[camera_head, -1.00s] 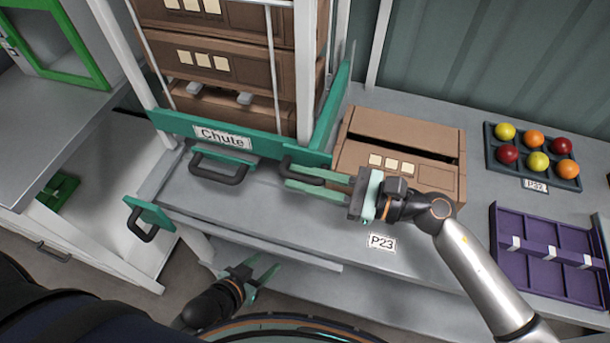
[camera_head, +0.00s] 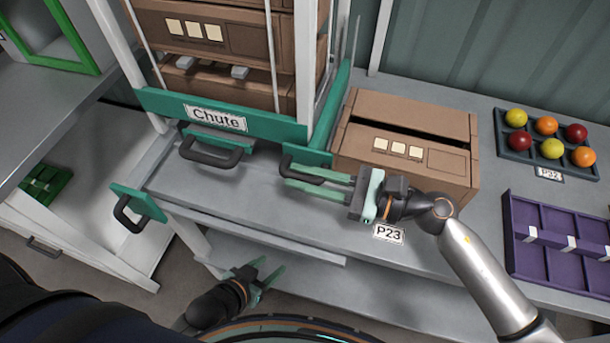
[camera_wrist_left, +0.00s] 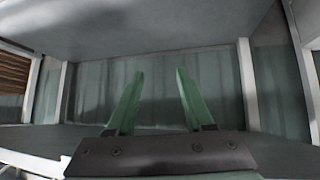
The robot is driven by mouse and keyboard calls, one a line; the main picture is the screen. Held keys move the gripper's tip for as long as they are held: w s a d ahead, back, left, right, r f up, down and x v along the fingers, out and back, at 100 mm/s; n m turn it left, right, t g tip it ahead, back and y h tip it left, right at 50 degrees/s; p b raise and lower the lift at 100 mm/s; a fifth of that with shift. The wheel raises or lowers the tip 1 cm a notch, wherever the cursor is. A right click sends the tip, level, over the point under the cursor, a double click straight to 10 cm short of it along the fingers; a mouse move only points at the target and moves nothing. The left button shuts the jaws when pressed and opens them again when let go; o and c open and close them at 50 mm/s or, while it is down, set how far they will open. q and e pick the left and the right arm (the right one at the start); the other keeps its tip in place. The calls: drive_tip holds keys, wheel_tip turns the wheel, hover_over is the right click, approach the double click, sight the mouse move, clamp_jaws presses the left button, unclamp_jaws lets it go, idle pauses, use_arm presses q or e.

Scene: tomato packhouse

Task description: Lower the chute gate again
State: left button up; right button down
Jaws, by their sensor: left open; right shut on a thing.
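The chute (camera_head: 218,117) stands at the upper left, with a green front bar bearing its label. A green gate panel (camera_head: 335,110) is at the chute's right side, its black handle (camera_head: 288,162) toward me. My right gripper (camera_head: 302,180) is shut on this handle. The fingers hide part of it, and I cannot tell how far the panel's lower edge is from the table. My left gripper (camera_head: 270,275) is open and empty, low beside the table's front edge. Its two parted green fingers also show in the left wrist view (camera_wrist_left: 155,100).
Brown boxes (camera_head: 240,35) are stacked in the chute. Two other black handles (camera_head: 210,160) (camera_head: 125,213) are nearby. A fruit tray (camera_head: 515,152) and a purple divided tray (camera_head: 515,260) lie at the right.

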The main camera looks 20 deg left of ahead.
wheel_tip(320, 180, down, 5)
drive_tip(key=b, duration=0.4)
drive_tip(key=shift+b, duration=0.3)
drive_tip(key=shift+f+b, duration=0.45)
drive_tip(key=shift+b, duration=0.05)
use_arm(q)
drive_tip(key=shift+m+h, duration=0.3)
drive_tip(key=f, duration=0.1)
drive_tip(key=w+d+f, duration=0.1)
drive_tip(key=d+f, duration=0.1)
drive_tip(key=shift+w+f, duration=0.1)
drive_tip(key=shift+w, duration=0.2)
drive_tip(key=shift+s, duration=0.1)
use_arm(e)
drive_tip(key=shift+f, duration=0.15)
drive_tip(key=c, duration=1.1)
unclamp_jaws()
use_arm(q)
drive_tip(key=shift+a+f, duration=0.1)
use_arm(e)
drive_tip(key=d+b, duration=0.2)
drive_tip(key=d, duration=1)
drive_tip(key=shift+s, duration=0.2)
use_arm(q)
drive_tip(key=shift+a+f, duration=0.15)
drive_tip(key=shift+f, duration=0.55)
use_arm(e)
drive_tip(key=shift+d, duration=0.3)
